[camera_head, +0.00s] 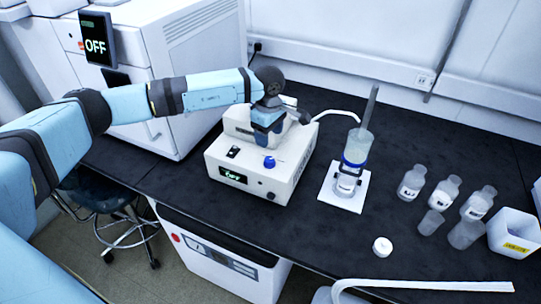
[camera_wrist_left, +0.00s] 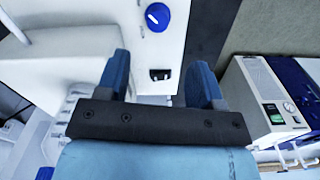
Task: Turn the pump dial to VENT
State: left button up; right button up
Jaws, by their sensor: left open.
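The white pump box (camera_head: 290,189) stands on the black bench, with a blue dial (camera_head: 269,162) on its sloped front panel. A dark display (camera_head: 232,175) at its lower left reads OFF in green. The dial also shows in the left wrist view (camera_wrist_left: 156,16), with a short slanted white mark; no VENT lettering is readable. My left gripper (camera_head: 268,118) is above the rear part of the pump, behind the dial. In the wrist view its blue fingers (camera_wrist_left: 160,65) are apart and empty, with the dial beyond them. My right gripper is not in view.
A black switch (camera_head: 233,152) sits left of the dial. Right of the pump, a clear vessel (camera_head: 357,147) stands on a white plate, linked by a white tube. Several labelled bottles (camera_head: 411,183) and a white cap (camera_head: 382,246) stand further right.

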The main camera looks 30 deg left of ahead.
aim_at(270, 159)
pick_arm(q)
jog(key=f+p, duration=0.1)
jog(key=f, duration=0.9)
jog(key=shift+w+f, duration=0.2)
jog(key=c, duration=0.9)
